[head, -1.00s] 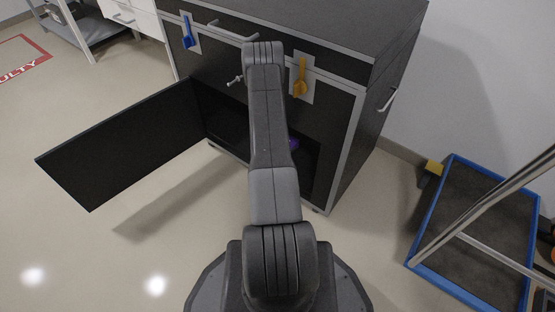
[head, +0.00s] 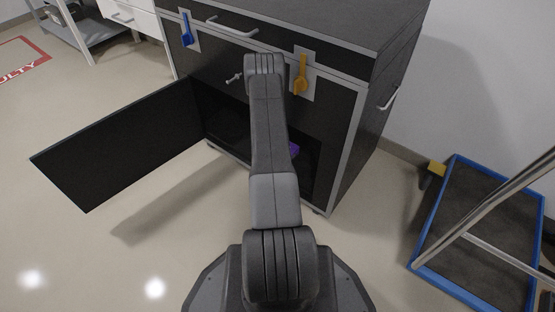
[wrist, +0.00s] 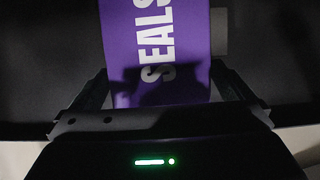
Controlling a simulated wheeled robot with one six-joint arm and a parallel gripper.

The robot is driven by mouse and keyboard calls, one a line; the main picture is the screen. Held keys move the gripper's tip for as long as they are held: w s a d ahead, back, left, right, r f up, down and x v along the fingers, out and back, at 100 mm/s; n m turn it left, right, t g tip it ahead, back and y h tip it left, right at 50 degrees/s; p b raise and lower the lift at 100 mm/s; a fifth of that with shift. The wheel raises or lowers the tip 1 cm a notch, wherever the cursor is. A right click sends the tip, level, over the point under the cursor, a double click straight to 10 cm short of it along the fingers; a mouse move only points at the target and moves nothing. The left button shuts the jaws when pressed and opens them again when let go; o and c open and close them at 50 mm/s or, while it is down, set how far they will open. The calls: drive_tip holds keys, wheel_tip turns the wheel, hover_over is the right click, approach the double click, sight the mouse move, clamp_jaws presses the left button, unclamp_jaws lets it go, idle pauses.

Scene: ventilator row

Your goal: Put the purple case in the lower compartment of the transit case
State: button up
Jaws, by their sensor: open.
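The black transit case (head: 345,125) stands ahead with its lower compartment (head: 225,115) open. The purple case (head: 294,149) shows as a small patch inside that compartment, mostly hidden behind my arm. In the wrist view the purple case (wrist: 158,50), lettered "SEALS" in white, lies just in front of my gripper (wrist: 160,88). My gripper is open, with one finger on each side of the purple case's near end. I cannot tell whether the fingers touch it. The head view hides my gripper behind my arm.
The lower door (head: 118,145) hangs open to the left over the floor. A blue latch (head: 187,33) and a yellow latch (head: 301,80) sit on the front above the opening. A blue-edged cart (head: 480,225) stands at right. Floor at left is clear.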

drive_tip(key=p+v, duration=0.2)
drive_tip(key=v, duration=0.5)
drive_tip(key=shift+w+d, duration=0.1)
drive_tip(key=shift+w, duration=0.1)
drive_tip(key=shift+s+r, duration=0.2)
drive_tip(key=shift+r, duration=0.2)
